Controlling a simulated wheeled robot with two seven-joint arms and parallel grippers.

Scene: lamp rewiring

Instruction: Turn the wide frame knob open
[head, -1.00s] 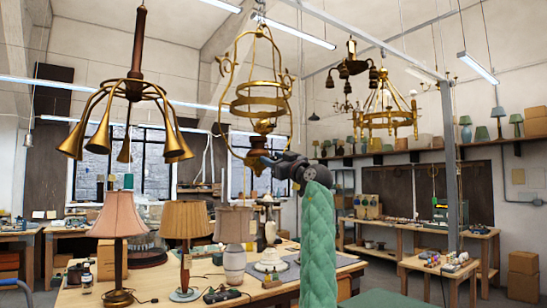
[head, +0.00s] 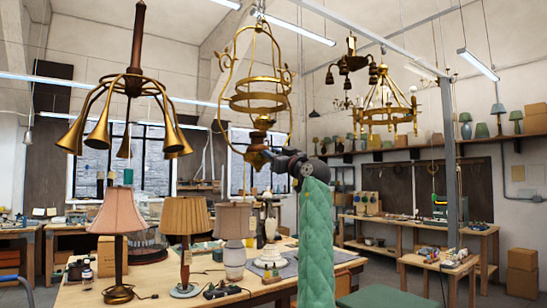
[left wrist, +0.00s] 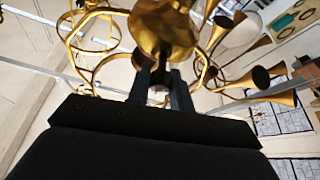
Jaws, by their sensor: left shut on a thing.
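The wide brass frame (head: 258,104) hangs in the middle of the head view, with rings and curved side rods. In the left wrist view, a large gold bulb-shaped part (left wrist: 165,28) is close in front of my left gripper (left wrist: 163,88). Its two dark fingers are shut on a small dark piece beneath the gold part, apparently the knob. The fingers and dark wrist hide most of the knob. My right gripper is out of view.
A brown and brass horn chandelier (head: 127,100) hangs to the left, and a ring chandelier (head: 388,113) hangs to the right. Below, a workbench (head: 340,262) holds several lamps, including a pink-shaded one (head: 118,212). A grey post (head: 449,160) stands at right.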

